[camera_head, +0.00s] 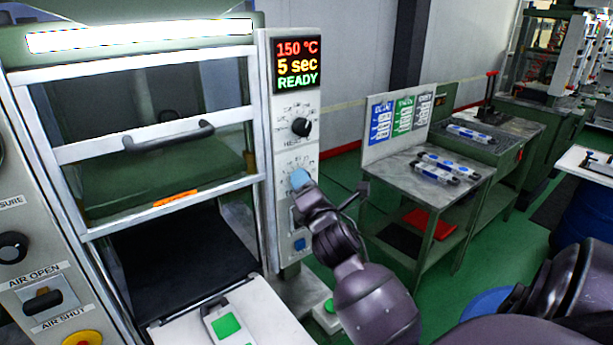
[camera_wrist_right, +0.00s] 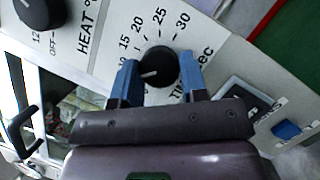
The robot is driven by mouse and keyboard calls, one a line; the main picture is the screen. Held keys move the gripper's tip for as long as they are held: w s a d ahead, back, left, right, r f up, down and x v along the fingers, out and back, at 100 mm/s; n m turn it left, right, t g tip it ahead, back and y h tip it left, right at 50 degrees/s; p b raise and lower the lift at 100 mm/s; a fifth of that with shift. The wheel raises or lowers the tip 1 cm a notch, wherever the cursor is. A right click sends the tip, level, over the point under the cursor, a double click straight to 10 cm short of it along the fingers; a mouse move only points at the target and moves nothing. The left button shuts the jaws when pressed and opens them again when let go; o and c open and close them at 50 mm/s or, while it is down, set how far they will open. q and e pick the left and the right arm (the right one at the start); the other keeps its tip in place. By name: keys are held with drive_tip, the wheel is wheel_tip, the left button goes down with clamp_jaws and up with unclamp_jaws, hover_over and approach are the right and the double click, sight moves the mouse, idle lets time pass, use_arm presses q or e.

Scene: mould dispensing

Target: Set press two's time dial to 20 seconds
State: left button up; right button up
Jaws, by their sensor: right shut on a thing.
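The time dial is a round black knob (camera_wrist_right: 157,66) on the press's white control panel (camera_head: 283,138), with 15, 20, 25 and 30 printed around it. Its white pointer mark faces left in the wrist view, toward a finger, away from the 20. My right gripper (camera_head: 301,181) is at the dial; its blue fingers (camera_wrist_right: 158,74) stand on either side of the knob, shut on it. In the head view the gripper hides the dial. The panel's display (camera_head: 297,65) reads 150 °C, 5 sec, READY. My left gripper is out of view.
The black heat knob (camera_head: 301,127) sits above the time dial; it also shows in the wrist view (camera_wrist_right: 38,12). A blue button (camera_head: 299,245) is below. The press's barred guard (camera_head: 165,150) is at left. A grey table (camera_head: 405,178) stands at right.

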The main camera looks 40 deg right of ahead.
use_arm(q)
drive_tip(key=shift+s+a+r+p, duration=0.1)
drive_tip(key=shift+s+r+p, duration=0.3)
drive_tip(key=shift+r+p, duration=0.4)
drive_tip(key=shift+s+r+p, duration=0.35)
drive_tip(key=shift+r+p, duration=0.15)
drive_tip(key=shift+p, duration=0.6)
use_arm(e)
drive_tip(key=shift+r+m+g+y, duration=0.1)
drive_tip(key=shift+m+g+y, duration=0.45)
drive_tip(key=shift+m, duration=1.85)
drive_tip(key=shift+r+m+g+y, duration=0.15)
drive_tip(key=shift+m+g, duration=0.9)
drive_tip(key=shift+m, duration=1.35)
drive_tip(key=shift+r+m+g+y, duration=0.15)
drive_tip(key=shift+m+g, duration=0.65)
drive_tip(key=shift+m, duration=1.6)
drive_tip(key=o, duration=0.9)
drive_tip(key=shift+a, duration=0.1)
